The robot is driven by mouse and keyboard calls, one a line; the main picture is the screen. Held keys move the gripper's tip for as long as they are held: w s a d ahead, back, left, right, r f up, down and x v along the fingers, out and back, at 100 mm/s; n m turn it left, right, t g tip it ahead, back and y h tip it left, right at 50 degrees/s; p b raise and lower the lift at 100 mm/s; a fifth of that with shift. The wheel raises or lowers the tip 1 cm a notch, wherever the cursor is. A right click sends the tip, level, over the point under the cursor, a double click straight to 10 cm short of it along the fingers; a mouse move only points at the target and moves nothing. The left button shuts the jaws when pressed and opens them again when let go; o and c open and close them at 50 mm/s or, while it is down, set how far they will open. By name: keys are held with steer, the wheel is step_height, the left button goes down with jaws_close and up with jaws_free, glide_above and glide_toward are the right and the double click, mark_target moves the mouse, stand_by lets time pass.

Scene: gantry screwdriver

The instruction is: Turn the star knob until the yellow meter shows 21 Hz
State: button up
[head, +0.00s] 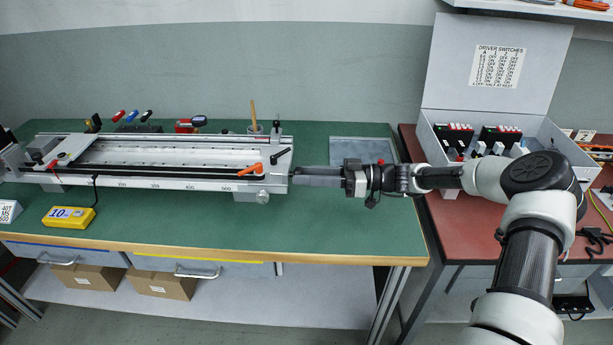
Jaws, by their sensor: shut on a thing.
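The yellow meter (84,221) lies on the green bench at the left. Its display starts with what looks like 10; the rest is too small to read. A dark cable runs from it up to the long metal gantry rail (200,184). My gripper (294,176) reaches in level from the right, with its fingertips at the rail's right end. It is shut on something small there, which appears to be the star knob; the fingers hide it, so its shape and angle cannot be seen.
A cup with a wooden handle (254,128) stands behind. The green bench (330,225) is clear in front. An open grey case (497,75) stands on the red bench.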

steer(key=shift+r+m+p, duration=0.2)
steer(key=shift+m+p, duration=2.95)
steer(key=shift+m, duration=13.65)
steer(key=o, duration=1)
steer(key=shift+d, duration=0.1)
